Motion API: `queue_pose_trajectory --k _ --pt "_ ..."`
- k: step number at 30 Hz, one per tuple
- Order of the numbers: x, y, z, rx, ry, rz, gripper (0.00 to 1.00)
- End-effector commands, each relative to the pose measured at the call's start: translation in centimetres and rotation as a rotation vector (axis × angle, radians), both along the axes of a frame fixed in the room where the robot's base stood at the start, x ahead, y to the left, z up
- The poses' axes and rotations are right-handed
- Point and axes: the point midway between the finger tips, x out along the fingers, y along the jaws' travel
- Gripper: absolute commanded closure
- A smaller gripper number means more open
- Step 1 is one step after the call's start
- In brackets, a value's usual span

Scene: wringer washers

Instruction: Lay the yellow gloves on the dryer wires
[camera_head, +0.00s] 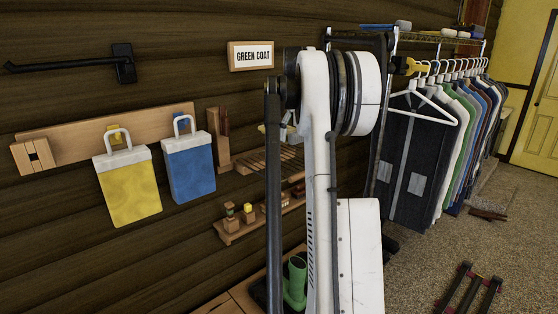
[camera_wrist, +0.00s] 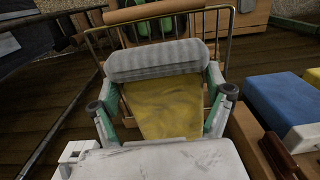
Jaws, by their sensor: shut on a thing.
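In the wrist view, my gripper (camera_wrist: 163,110) has a finger on each side of a yellow cloth piece with a pale ribbed cuff, which look like the yellow gloves (camera_wrist: 165,105). It is shut on them. A thin metal wire frame (camera_wrist: 233,38) stands just beyond and around the gloves; it may be the dryer wires. I cannot tell whether the gloves touch it. In the head view, my own arm hides most of the gripper and the gloves.
A yellow bag (camera_head: 130,192) and a blue bag (camera_head: 190,172) hang from a wall board, left of my arm. A slatted wooden rack (camera_head: 270,160) and a small shelf (camera_head: 262,218) are close behind the arm. Coats (camera_head: 415,160) hang at right. Green boots (camera_head: 296,282) stand low.

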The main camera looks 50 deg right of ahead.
Motion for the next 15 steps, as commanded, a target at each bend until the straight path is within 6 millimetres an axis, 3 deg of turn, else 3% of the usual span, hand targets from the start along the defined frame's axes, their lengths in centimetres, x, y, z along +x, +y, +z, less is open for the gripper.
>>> queue_pose_trajectory --k 7,15 --pt "-0.1 -0.1 -3.9 0.000 0.000 0.000 0.51" --pt "0.0 -0.1 -6.4 0.000 0.000 0.000 0.51"
